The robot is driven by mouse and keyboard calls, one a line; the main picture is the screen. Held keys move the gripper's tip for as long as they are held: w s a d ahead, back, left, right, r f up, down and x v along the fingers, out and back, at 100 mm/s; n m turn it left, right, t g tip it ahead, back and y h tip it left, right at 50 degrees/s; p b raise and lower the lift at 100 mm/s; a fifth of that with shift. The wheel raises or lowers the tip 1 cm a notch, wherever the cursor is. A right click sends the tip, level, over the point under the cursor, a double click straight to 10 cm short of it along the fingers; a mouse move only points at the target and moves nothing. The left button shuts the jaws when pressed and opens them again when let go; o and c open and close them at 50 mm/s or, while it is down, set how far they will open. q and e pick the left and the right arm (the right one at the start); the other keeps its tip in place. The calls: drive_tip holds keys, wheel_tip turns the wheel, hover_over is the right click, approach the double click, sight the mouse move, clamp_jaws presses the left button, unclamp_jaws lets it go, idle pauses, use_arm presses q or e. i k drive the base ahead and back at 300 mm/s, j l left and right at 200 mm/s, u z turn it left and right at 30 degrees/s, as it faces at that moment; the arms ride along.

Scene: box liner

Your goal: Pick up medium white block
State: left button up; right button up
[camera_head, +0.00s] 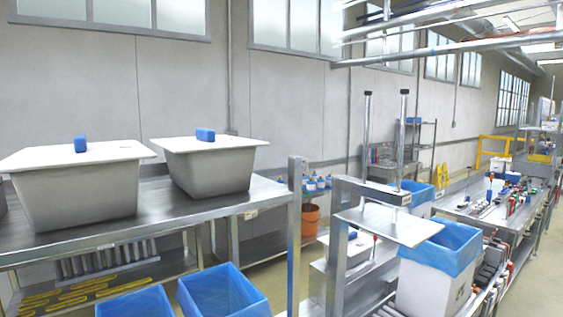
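I cannot make out a white block for certain in the head view. A small white box-like thing (352,247) sits on a low metal shelf in the middle. A white box (427,287) with a blue liner (446,246) stands at the lower right, and part of another white box with a blue liner (416,194) shows behind it. Neither of my grippers is in view.
Two grey tubs with white tops (70,195) (210,165) stand on a steel table (160,210), each with a small blue block on top. Blue-lined boxes (222,293) sit below. Metal posts (294,235) and a small steel stand (390,225) rise in the middle.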

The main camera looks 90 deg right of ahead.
sight(206, 164)
drive_tip(key=z, duration=2.2)
